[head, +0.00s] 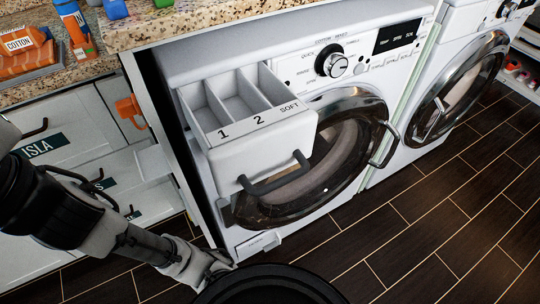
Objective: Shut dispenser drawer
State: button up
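The dispenser drawer (250,155) is white and pulled out from the upper left of the near washing machine (190,52). Its open top shows compartments marked 1, 2 and SOFT. A dark grey bar handle (274,180) is on its front face. My arm comes in from the left edge and reaches low, below and to the left of the drawer. The arm's far end, near the bottom middle, is apart from the drawer and handle. I cannot make out the gripper's fingertips there, nor whether they are open or shut.
The near machine's round door (345,150) looks shut, with its handle (385,145) sticking out. A second machine (415,125) stands to the right. A granite counter (125,32) overhangs at upper left, above white drawers (75,150). The dark tiled floor (430,235) is clear at right.

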aim_at(249, 127)
jog(key=k+j, duration=0.1)
jog(key=j, duration=0.25)
jog(key=k+j+u, duration=0.1)
jog(key=j, duration=0.25)
jog(key=k+j+u, duration=0.1)
jog(key=j, duration=0.25)
jog(key=k+j, duration=0.1)
jog(key=j, duration=0.25)
